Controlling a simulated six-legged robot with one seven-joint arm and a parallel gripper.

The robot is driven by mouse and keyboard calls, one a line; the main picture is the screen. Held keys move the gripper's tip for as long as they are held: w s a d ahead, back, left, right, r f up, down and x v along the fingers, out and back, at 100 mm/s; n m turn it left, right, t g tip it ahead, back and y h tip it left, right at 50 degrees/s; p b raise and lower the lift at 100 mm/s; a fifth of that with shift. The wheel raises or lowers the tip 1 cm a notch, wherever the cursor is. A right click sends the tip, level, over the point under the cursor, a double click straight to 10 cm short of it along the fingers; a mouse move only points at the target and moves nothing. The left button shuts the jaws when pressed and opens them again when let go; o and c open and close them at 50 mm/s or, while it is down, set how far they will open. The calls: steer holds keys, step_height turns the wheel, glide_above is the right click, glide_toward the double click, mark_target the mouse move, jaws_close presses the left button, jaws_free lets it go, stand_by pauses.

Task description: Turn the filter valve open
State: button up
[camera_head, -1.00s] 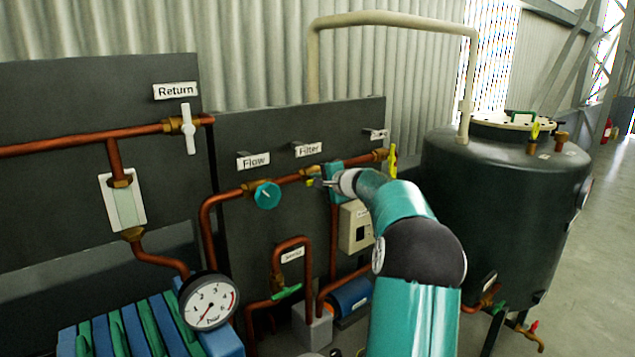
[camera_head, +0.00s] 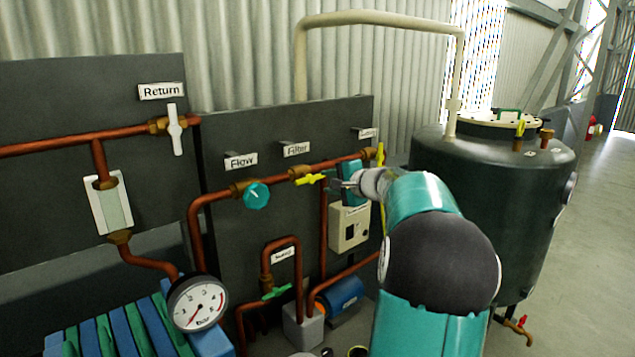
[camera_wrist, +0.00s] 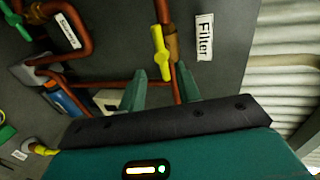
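The filter valve is a brass body on a copper pipe with a yellow lever handle (camera_head: 309,179), below the "Filter" label (camera_head: 295,149). In the wrist view the yellow handle (camera_wrist: 160,52) lies roughly along the pipe, beside the "Filter" label (camera_wrist: 204,37). My gripper (camera_head: 340,184) is just to the right of the handle in the head view, apart from it. In the wrist view the two green fingers of my gripper (camera_wrist: 159,84) are spread with nothing held between them. The handle's near end is just ahead of the gap between the fingertips.
A teal flow knob (camera_head: 256,195) is left of the filter valve. Another yellow handle (camera_head: 380,154) and a beige box (camera_head: 349,227) are close to my arm. A pressure gauge (camera_head: 198,302) is at lower left and a dark tank (camera_head: 490,200) at right. The floor at far right is clear.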

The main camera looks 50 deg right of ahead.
steer(key=v, duration=0.2)
steer(key=shift+s+r, duration=0.1)
steer(key=shift+s, duration=0.3)
steer(key=shift+s, duration=0.1)
